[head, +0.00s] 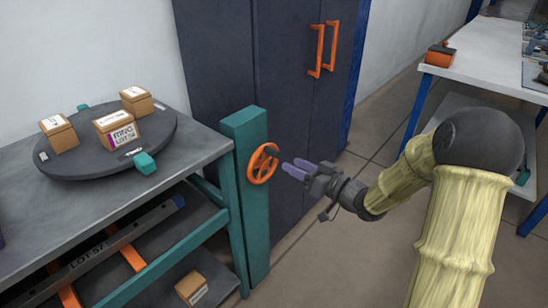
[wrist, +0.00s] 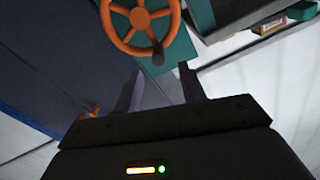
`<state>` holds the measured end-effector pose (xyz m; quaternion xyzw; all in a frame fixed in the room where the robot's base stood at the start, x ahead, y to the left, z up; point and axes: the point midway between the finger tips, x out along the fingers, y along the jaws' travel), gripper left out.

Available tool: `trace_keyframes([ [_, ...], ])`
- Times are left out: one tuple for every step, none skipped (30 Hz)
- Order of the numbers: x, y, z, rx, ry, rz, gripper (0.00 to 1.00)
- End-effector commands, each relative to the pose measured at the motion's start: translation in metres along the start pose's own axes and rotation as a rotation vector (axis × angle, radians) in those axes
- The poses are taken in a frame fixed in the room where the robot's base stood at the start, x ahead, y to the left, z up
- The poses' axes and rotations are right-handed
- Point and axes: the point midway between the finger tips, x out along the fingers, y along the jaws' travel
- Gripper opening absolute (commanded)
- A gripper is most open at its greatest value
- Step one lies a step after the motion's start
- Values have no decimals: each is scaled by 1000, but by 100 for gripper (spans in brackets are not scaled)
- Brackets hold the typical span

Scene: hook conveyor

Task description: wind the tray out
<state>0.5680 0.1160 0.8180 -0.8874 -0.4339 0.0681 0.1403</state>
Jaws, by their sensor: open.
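An orange handwheel (head: 263,164) with a dark crank knob is mounted on a teal post (head: 248,205) at the right end of the grey bench. It also shows at the top of the wrist view (wrist: 121,40), with its dark knob (wrist: 158,55) at the lower right of the rim. My gripper (head: 291,169) is open and empty, just right of the wheel and apart from it. Its two fingers (wrist: 162,88) point toward the wheel in the wrist view. On the lower shelf lies a dark bar marked LOT 57 (head: 95,252); I cannot tell whether it is part of the tray.
A dark round turntable (head: 85,165) with three small boxes stands on the bench (head: 200,146). A dark cabinet (head: 225,60) with orange handles stands behind the post. A white table (head: 480,65) is at the far right. Open floor lies around my gripper.

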Motion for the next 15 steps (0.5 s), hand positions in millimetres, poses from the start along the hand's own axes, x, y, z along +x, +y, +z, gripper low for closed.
trace_keyframes([
  [9, 2, 2, -2, 0, 0, 41],
  [14, 2, 2, -2, 0, 0, 41],
  [21, 2, 2, -1, 1, 0, 41],
  [26, 2, 2, 0, 1, 1, 41],
  [32, 2, 2, 0, 0, 1, 41],
  [39, 2, 2, -1, 1, 0, 41],
  [44, 2, 2, 0, 1, 1, 41],
  [49, 2, 2, 0, 1, 1, 41],
  [56, 1, 1, 0, 1, -1, 41],
  [61, 1, 2, -1, 0, 0, 41],
  [65, 2, 1, -1, 1, 1, 41],
  [71, 0, 2, -1, 0, -1, 41],
  [74, 0, 2, -1, 0, -1, 41],
  [77, 1, 2, -1, -1, 0, 41],
  [79, 1, 1, -1, -1, 0, 41],
])
